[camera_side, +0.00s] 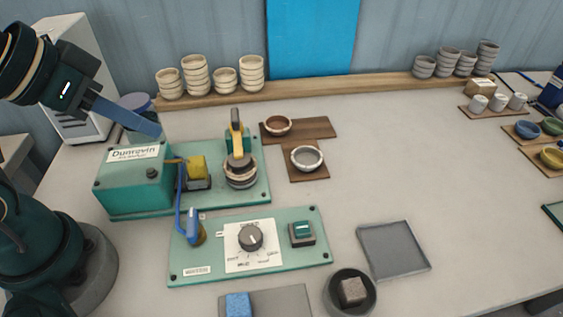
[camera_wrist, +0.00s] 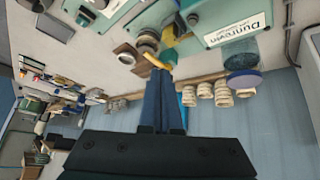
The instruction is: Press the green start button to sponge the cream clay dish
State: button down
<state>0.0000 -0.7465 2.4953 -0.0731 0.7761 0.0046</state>
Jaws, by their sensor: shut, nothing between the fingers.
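The green button (camera_side: 302,229) sits in a dark square housing on the right of the green control panel (camera_side: 210,262). My gripper (camera_side: 158,133) is shut and empty, its blue fingers raised above the green machine at the upper left, well away from the button. The shut fingers also show in the wrist view (camera_wrist: 163,78). A round dish (camera_side: 241,179) sits on the machine beneath a yellow-and-green arm (camera_side: 237,138). A pale-rimmed dish (camera_side: 307,158) and a brown dish (camera_side: 277,125) stand on wooden boards behind. I cannot tell which is the cream clay dish.
The panel also carries a black dial (camera_side: 250,237) and a blue-handled lever (camera_side: 192,225). The machine's box (camera_side: 135,190) stands behind it. A grey tray (camera_side: 393,250), a dark bowl (camera_side: 334,303) holding a block and a blue sponge (camera_side: 238,305) lie nearby. The table's middle right is clear.

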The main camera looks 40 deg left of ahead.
jog(key=w+d+r+n+t+h, duration=0.1)
jog(key=w+d+r+t+h, duration=0.2)
jog(key=w+d, duration=0.35)
jog(key=n+g+h, duration=0.1)
jog(key=g, duration=0.1)
send_over(296, 231)
notch_tip(296, 231, down, 7)
jog(key=shift+r, duration=0.15)
jog(key=shift+f, duration=0.2)
jog(key=shift+f, duration=4.2)
jog(key=shift+f, duration=0.4)
